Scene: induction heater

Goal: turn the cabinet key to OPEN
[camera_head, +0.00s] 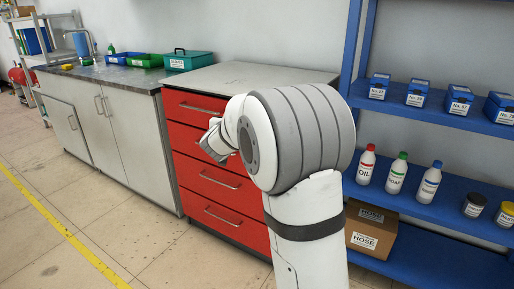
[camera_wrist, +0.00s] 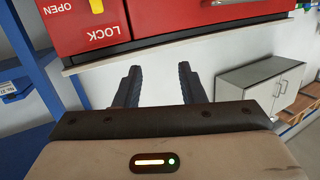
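The red cabinet (camera_head: 222,185) with several drawers stands left of my arm in the head view. In the wrist view, which is upside down, its red front (camera_wrist: 150,18) fills the top. A yellow key (camera_wrist: 97,6) is cut by the top edge there, between the OPEN label (camera_wrist: 57,8) and the LOCK label (camera_wrist: 101,34). My gripper (camera_wrist: 158,68) is open and empty, its two dark fingers apart. In the picture the fingers lie below and right of the key, not touching it. The head view does not show the key; my arm covers part of the cabinet.
Metal drawer handles (camera_head: 221,178) stick out from the cabinet front. A blue shelf (camera_head: 440,205) with bottles and boxes stands close on the right. A grey sink cabinet (camera_head: 125,135) stands left. The floor (camera_head: 110,230) in front of the cabinets is clear.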

